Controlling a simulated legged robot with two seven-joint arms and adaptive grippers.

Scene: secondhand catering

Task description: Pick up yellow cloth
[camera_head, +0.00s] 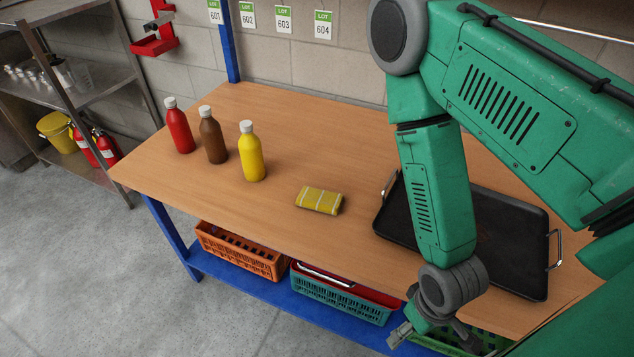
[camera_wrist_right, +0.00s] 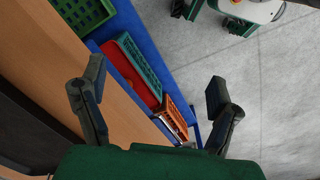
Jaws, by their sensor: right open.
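The yellow cloth (camera_head: 319,200) lies folded on the wooden table (camera_head: 290,150), near its front edge and left of the black tray. My right gripper (camera_head: 424,328) hangs in front of the table's front edge, to the right of the cloth and apart from it. In the right wrist view the right gripper (camera_wrist_right: 155,98) is open, with nothing between its fingers. The cloth does not show in that view. My left gripper is in neither view.
Red (camera_head: 180,130), brown (camera_head: 213,140) and yellow (camera_head: 251,155) bottles stand left of the cloth. A black tray (camera_head: 510,245) lies at the right, partly behind my arm. Orange (camera_head: 240,253) and teal (camera_head: 340,298) crates sit on the blue lower shelf (camera_head: 225,275). The table around the cloth is clear.

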